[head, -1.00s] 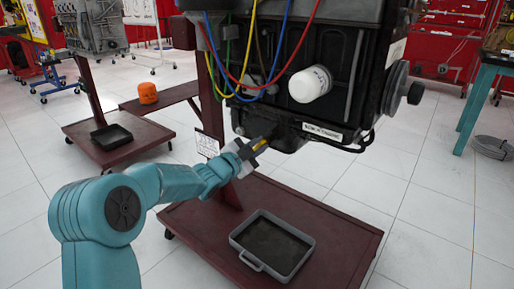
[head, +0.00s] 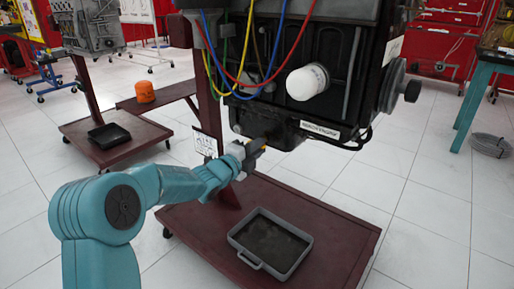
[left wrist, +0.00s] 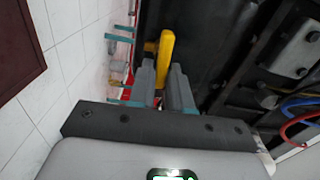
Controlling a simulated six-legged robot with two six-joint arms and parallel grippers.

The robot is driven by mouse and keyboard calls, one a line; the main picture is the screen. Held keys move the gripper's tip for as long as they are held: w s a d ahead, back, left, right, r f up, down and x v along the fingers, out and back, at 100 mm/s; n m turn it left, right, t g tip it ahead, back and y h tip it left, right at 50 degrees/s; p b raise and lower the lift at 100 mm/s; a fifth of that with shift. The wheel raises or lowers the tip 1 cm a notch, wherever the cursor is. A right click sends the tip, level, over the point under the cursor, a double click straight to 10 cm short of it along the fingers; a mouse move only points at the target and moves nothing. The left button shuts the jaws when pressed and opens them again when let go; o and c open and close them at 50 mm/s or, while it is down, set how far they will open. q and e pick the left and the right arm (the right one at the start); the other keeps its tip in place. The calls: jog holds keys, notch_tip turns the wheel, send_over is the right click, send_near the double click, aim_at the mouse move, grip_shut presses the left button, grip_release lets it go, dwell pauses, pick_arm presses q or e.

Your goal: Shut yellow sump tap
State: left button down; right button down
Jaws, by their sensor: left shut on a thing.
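The yellow sump tap handle (left wrist: 166,50) shows in the left wrist view as a long lever between the two fingers of my left gripper (left wrist: 168,85). In the head view my left gripper (head: 256,149) is at the lower left of the black engine's sump (head: 278,132), and only a small yellow bit of the tap (head: 263,150) shows past the fingers. The gripper is shut on the handle. The tap's body is hidden behind the fingers. My right gripper is in neither view.
The engine hangs on a dark red stand (head: 320,212) with a grey drain tray (head: 271,243) on its base. A white filter (head: 307,82) and coloured cables are above the gripper. A second stand with an orange filter (head: 145,92) is at the left.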

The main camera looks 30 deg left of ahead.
pick_arm(q)
jog(key=shift+a+f+m, duration=0.1)
jog(key=shift+m, duration=0.2)
dwell(0.4)
jog(key=c, duration=1.2)
grip_release()
jog(key=shift+o, duration=0.2)
jog(key=shift+s, duration=0.1)
